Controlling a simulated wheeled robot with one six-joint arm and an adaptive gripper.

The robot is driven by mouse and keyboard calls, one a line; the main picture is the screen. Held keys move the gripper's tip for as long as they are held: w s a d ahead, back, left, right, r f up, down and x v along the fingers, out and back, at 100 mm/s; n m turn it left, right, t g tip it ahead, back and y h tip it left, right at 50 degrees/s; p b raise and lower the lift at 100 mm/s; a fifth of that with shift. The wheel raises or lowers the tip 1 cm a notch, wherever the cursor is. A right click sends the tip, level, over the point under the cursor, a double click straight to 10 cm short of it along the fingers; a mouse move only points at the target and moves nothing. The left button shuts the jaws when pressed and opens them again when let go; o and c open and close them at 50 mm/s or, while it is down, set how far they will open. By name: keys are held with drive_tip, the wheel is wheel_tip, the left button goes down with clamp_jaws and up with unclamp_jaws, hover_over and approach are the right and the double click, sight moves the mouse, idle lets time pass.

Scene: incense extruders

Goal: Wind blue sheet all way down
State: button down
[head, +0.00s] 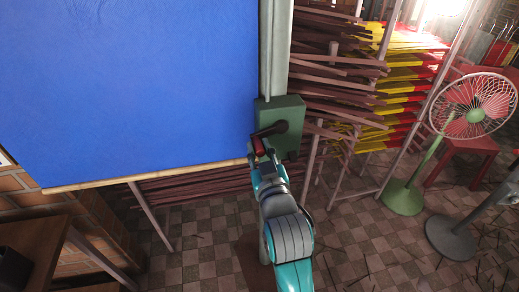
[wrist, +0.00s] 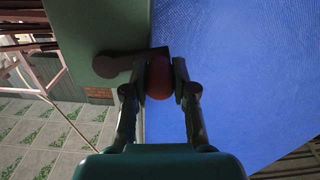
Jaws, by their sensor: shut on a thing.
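The blue sheet (head: 140,80) hangs at the left of the head view, with a pale bar (head: 110,179) along its lower edge. It also fills the right of the wrist view (wrist: 240,80). A green winder box (head: 290,112) stands at the sheet's right edge, below a pale green post. A dark crank (head: 270,129) sticks out of the box. In the wrist view the crank's red knob (wrist: 159,77) sits between the fingers of my gripper (wrist: 160,85). My gripper is shut on this knob. In the head view my arm partly hides the crank's end (head: 258,148).
Racks of brown sticks (head: 335,75) stand behind and right of the box, with yellow and red bundles (head: 395,85) beyond. A green-based fan (head: 403,197) stands at the right, near a red stool (head: 475,150). A wooden table (head: 35,235) is at lower left. Checkered floor (head: 350,240) lies between.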

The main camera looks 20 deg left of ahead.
sight(259, 146)
drive_tip(key=shift+r, duration=0.1)
drive_tip(key=m, duration=0.1)
drive_tip(key=r+m, duration=0.1)
drive_tip(key=shift+a+r+m, duration=0.1)
drive_tip(key=shift+r+m, duration=0.2)
drive_tip(key=r+m, duration=0.1)
drive_tip(key=m, duration=0.1)
drive_tip(key=shift+r+m, duration=0.3)
drive_tip(key=m, duration=0.1)
drive_tip(key=r+m, duration=0.1)
drive_tip(key=shift+w+d+r+m, duration=0.15)
drive_tip(key=shift+d+r+m, duration=0.15)
drive_tip(key=shift+m, duration=0.1)
drive_tip(key=m, duration=0.1)
drive_tip(key=r+m, duration=0.1)
drive_tip(key=shift+w+d+r+m, duration=0.2)
drive_tip(key=shift+w+d+m, duration=0.05)
drive_tip(key=shift+d+m, duration=0.15)
drive_tip(key=shift+w+d+r+m, duration=0.45)
drive_tip(key=shift+d+m, duration=0.3)
drive_tip(key=shift+m, duration=0.95)
drive_tip(key=shift+w+d+r+m, duration=0.4)
drive_tip(key=shift+w+d+m, duration=0.25)
drive_tip(key=shift+m, duration=1.05)
drive_tip(key=shift+w+d+r+m, duration=0.4)
drive_tip(key=shift+d+m, duration=0.45)
drive_tip(key=shift+m, duration=0.85)
